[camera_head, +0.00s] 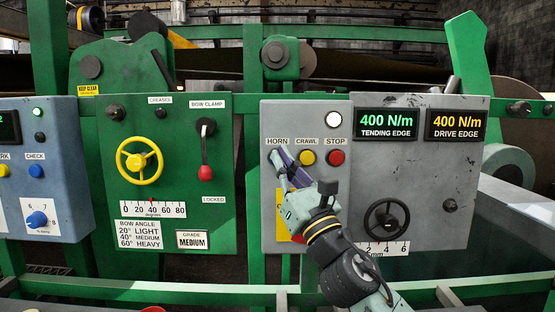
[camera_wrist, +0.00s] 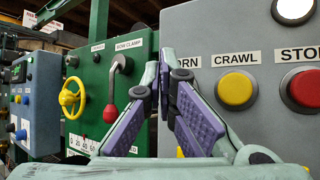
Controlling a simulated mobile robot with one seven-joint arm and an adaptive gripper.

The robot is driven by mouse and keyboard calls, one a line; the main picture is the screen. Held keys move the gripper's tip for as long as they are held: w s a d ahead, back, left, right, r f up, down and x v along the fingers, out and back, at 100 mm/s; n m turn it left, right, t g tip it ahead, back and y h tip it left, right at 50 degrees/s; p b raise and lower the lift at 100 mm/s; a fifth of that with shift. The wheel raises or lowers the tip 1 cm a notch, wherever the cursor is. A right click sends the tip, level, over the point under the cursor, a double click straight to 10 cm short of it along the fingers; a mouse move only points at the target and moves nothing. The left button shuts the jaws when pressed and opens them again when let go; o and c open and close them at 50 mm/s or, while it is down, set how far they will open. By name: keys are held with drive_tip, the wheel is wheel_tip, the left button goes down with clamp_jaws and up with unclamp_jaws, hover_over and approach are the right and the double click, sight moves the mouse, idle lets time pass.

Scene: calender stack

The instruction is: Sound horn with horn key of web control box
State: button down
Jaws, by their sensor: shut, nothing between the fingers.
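The grey web control box (camera_head: 410,170) carries a row of keys labelled HORN, CRAWL and STOP. My gripper (camera_head: 275,157) is shut and empty, with its fingertips at the spot under the HORN label (camera_head: 277,141). The fingers hide most of the horn key, and I cannot tell whether they touch it or press it in.
Right of the fingers are the yellow crawl key (camera_head: 307,158) and the red stop key (camera_head: 336,158), with a white lamp (camera_head: 334,120) above. A black handwheel (camera_head: 386,219) sits lower right. The green panel (camera_head: 190,120) with a red-knobbed lever (camera_head: 206,160) stands left.

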drive_tip(key=shift+w, duration=0.1)
drive_tip(key=shift+w+b, duration=0.3)
drive_tip(key=shift+w, duration=0.05)
drive_tip(key=shift+w, duration=0.55)
idle(0.7)
drive_tip(key=shift+s, duration=0.1)
drive_tip(key=shift+s+b, duration=0.45)
drive_tip(key=shift+s, duration=0.45)
drive_tip(key=shift+s+b, duration=0.65)
drive_tip(key=shift+s, duration=1.85)
